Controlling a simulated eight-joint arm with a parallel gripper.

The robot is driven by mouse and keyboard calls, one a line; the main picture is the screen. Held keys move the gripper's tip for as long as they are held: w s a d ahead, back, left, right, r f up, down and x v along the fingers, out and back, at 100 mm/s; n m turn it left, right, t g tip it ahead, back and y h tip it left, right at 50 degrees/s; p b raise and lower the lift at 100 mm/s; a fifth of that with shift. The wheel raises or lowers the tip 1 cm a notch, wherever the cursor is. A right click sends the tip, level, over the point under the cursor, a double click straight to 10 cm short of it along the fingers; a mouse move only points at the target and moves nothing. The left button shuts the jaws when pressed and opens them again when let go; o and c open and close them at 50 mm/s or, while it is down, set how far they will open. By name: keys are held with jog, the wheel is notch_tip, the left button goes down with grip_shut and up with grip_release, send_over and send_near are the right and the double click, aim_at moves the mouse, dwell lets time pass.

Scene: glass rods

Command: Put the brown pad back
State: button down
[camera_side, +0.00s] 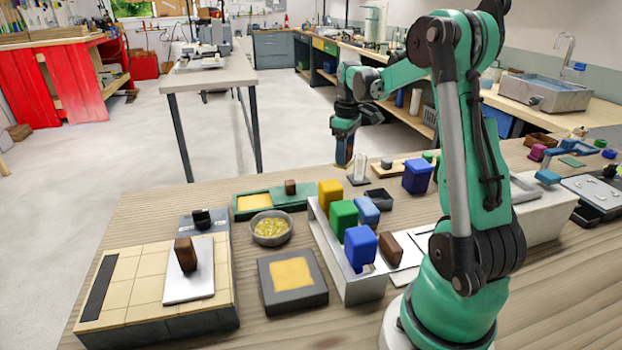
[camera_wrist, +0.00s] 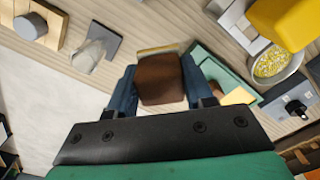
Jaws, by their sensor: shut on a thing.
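My gripper (camera_side: 344,143) is raised above the far edge of the wooden table, in the middle of the side view. Its blue fingers are shut on a brown pad (camera_wrist: 160,80), a block with a thin tan layer at its far edge in the wrist view. The pad is mostly hidden by the fingers in the side view. Other brown blocks show there: one stands on a white plate (camera_side: 185,255), one on a green tray (camera_side: 290,187), and one beside the metal rack (camera_side: 390,247).
The metal rack (camera_side: 362,290) bears yellow, green and blue blocks. A bowl of yellow bits (camera_side: 270,230), a dark-framed yellow pad (camera_side: 292,274) and a tiled block (camera_side: 125,285) stand to its left. A small stand with clear uprights (camera_side: 360,168) is near my gripper.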

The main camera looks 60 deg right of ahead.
notch_tip(320, 180, down, 9)
jog(key=shift+r, duration=0.15)
dwell(0.4)
jog(key=shift+c, duration=1.7)
grip_release()
